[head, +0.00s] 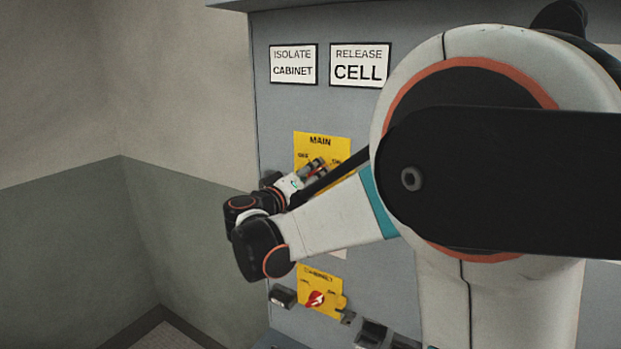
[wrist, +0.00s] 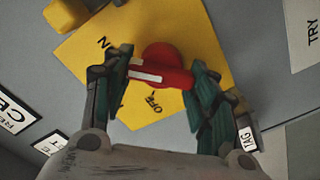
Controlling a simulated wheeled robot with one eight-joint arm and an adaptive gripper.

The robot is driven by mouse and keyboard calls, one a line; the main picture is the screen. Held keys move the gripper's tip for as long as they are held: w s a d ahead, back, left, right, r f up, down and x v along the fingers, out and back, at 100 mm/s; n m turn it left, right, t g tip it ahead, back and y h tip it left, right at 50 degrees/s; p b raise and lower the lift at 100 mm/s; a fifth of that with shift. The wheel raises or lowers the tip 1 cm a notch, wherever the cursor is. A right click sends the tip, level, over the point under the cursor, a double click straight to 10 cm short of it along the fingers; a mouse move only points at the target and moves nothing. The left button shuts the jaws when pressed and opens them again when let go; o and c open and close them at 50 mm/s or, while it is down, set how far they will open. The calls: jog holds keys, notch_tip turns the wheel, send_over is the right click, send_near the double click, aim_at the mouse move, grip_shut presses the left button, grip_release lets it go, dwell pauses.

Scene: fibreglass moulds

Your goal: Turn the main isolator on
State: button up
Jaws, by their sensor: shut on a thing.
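The main isolator is a red rotary handle (wrist: 165,70) with a white stripe, on a yellow plate (wrist: 213,50). In the head view the yellow plate marked MAIN (head: 322,141) is on the grey cabinet front, partly behind my arm. My gripper (wrist: 160,62) is shut on the red handle, with a green-padded finger at each end. In the wrist view the handle's white stripe points left, between the partly hidden ON label at upper left and the OFF label below. My gripper (head: 317,170) largely hides the handle in the head view.
A second yellow plate marked CABINET (head: 324,280) with a red knob (head: 315,299) is lower on the panel. Signs reading ISOLATE CABINET (head: 293,64) and RELEASE CELL (head: 359,66) are above. A wall corner stands at left. A yellow part (wrist: 66,14) juts out near the plate.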

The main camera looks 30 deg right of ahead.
jog(key=shift+f, duration=0.15)
dwell(0.3)
jog(key=o, duration=1.1)
jog(key=v, duration=0.7)
jog(key=shift+s+a, duration=0.15)
jog(key=shift+a, duration=0.1)
